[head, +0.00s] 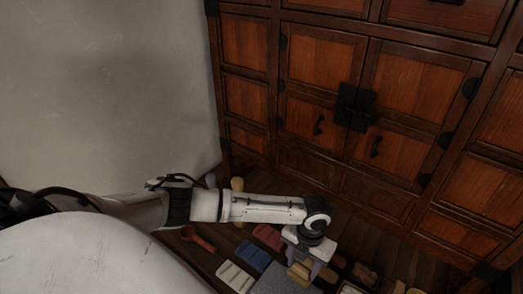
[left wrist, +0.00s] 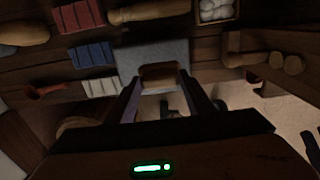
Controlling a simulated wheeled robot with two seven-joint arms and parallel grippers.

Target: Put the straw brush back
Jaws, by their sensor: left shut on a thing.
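My left gripper (head: 306,268) points down low in front of the cabinet, and its fingers also show in the left wrist view (left wrist: 164,88). It is shut on a small tan, block-like thing, which appears to be the straw brush (left wrist: 158,73). In the head view the tan brush (head: 299,271) shows between the fingers, partly hidden by the gripper. A flat grey slab or mat (left wrist: 150,53) lies just beyond or under the held thing; I cannot tell whether they touch. My right gripper is in neither view.
Red (head: 267,236), blue (head: 253,255) and cream (head: 236,276) bundles lie left of the gripper, with an orange-red scoop (head: 199,239) further left. A small box of white round things (left wrist: 216,10) shows in the wrist view. A wooden cabinet (head: 320,72) stands behind.

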